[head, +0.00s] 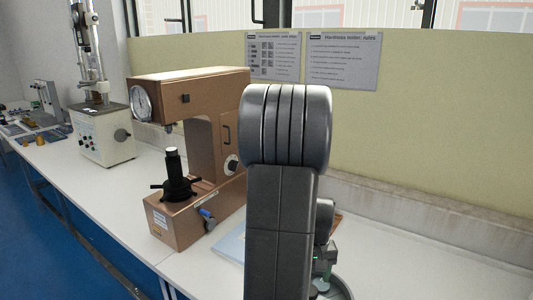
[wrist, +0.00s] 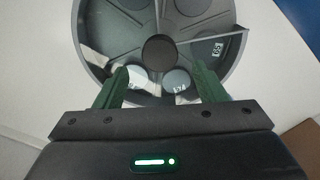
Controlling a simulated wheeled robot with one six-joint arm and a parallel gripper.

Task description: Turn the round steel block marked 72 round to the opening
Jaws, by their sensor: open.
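A round grey tray (wrist: 80,30) with radial dividers and a dark round hub (wrist: 159,50) fills the upper wrist view. Several round blocks lie in its compartments. One grey block (wrist: 177,80), with a dark mark that looks like 72, lies right of centre near the front rim. A paler block (wrist: 137,77) lies just left of it. My gripper (wrist: 160,76) is open, its green fingers on either side of these two blocks. I cannot tell whether a finger touches anything. In the head view the tray (head: 342,287) is mostly hidden behind my arm. I cannot make out the opening for certain.
A brown hardness tester (head: 170,85) with a dark spindle stands left of my arm on the white bench (head: 95,185). Another tester (head: 104,135) stands farther left. A low wall ledge (head: 430,225) runs behind. The bench right of the tray looks clear.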

